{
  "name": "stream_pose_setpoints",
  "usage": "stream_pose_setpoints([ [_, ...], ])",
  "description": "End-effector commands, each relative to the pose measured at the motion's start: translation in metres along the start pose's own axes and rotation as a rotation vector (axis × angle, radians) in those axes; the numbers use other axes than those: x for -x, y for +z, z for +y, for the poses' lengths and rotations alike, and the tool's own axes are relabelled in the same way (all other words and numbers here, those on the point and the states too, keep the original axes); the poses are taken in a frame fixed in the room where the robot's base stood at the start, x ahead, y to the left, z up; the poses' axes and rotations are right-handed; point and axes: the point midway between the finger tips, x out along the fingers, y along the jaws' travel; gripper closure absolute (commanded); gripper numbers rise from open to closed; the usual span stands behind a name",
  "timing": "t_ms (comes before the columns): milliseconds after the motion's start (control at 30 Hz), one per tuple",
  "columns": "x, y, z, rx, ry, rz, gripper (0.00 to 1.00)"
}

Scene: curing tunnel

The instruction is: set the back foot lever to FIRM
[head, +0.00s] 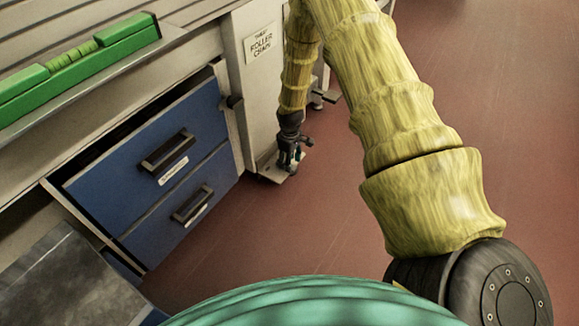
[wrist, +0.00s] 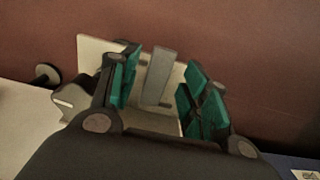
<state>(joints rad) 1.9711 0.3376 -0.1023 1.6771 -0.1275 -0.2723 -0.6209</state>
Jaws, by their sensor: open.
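My gripper (head: 290,160) is low beside the foot of a pale machine leg in the head view. In the wrist view my gripper (wrist: 163,90) is open, with teal pads on either side of a flat grey lever (wrist: 159,72). The lever stands up from a pale foot plate (wrist: 92,48) and looks apart from both pads. The foot plate also shows in the head view (head: 270,174), where my gripper hides the lever. No FIRM mark is readable, so I cannot tell the lever's setting.
A blue drawer unit (head: 205,152) stands left of the leg, its upper drawer partly open. A dark knob (head: 233,102) juts from the leg. Another foot fitting (head: 328,97) lies farther back. The red floor to the right is clear.

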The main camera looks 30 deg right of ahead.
Motion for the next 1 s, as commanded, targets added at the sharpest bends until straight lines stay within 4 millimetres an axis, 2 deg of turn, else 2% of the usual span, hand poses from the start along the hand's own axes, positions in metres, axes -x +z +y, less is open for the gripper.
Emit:
stream_pose_setpoints([
  [33, -0.0074, 0.0002, 0.0001, 0.0, 0.0, 0.0, 0.54],
  [133, -0.0127, 0.0001, 0.0003, -0.001, 0.0, 0.0, 0.54],
  [500, -0.0152, 0.0002, 0.0002, -0.001, 0.0, 0.0, 0.54],
  [567, -0.0153, 0.0002, 0.0001, -0.001, 0.0, 0.0, 0.63],
  [767, -0.0153, 0.0002, 0.0, 0.0, 0.0, 0.0, 0.99],
  [1000, -0.0143, -0.0001, -0.0018, -0.009, -0.001, -0.001, 0.99],
])
